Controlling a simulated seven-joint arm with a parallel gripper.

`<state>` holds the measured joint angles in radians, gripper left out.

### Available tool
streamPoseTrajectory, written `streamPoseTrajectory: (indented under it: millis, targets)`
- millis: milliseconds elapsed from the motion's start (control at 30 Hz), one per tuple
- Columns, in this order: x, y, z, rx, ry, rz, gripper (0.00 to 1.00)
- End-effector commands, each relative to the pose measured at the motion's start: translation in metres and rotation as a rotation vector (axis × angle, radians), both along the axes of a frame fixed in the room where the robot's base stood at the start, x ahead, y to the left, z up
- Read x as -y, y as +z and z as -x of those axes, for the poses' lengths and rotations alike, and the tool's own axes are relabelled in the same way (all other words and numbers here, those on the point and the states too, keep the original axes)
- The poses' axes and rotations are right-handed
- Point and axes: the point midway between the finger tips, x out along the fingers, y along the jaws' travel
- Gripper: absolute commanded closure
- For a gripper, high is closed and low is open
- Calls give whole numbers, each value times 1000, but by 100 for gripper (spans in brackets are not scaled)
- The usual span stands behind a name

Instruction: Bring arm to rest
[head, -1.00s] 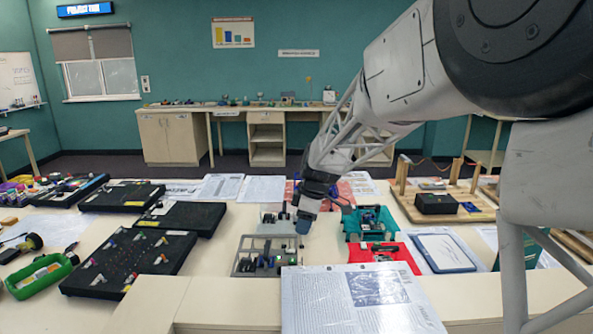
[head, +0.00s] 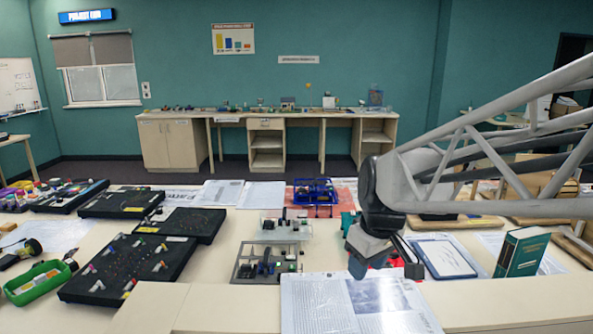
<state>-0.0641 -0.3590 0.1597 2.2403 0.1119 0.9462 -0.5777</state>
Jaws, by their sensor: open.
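My gripper (head: 385,268) hangs low over the right-middle of the table (head: 215,270), fingers pointing down and apart. My arm reaches in from the right edge. The gripper covers most of a red tray and of a teal container (head: 347,222) behind it. Only slivers of these show. I cannot tell whether the gripper touches anything below it.
Grey trays with small parts (head: 268,262) stand left of my gripper, with a blue basket (head: 315,191) behind. Right are a blue-framed tablet (head: 443,258) and an upright green book (head: 522,251). A paper sheet (head: 310,300) lies in front. Black boards (head: 128,268) fill the left.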

Motion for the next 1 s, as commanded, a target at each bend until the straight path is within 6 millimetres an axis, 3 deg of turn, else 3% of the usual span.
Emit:
streamPoseTrajectory:
  millis: [400,600,800,1000]
  targets:
    - [33,-9,106,27,-358,1,57]
    - [44,-20,147,41,-508,-4,57]
    - [49,-27,167,51,-590,-7,57]
    - [50,-29,171,52,-606,-8,57]
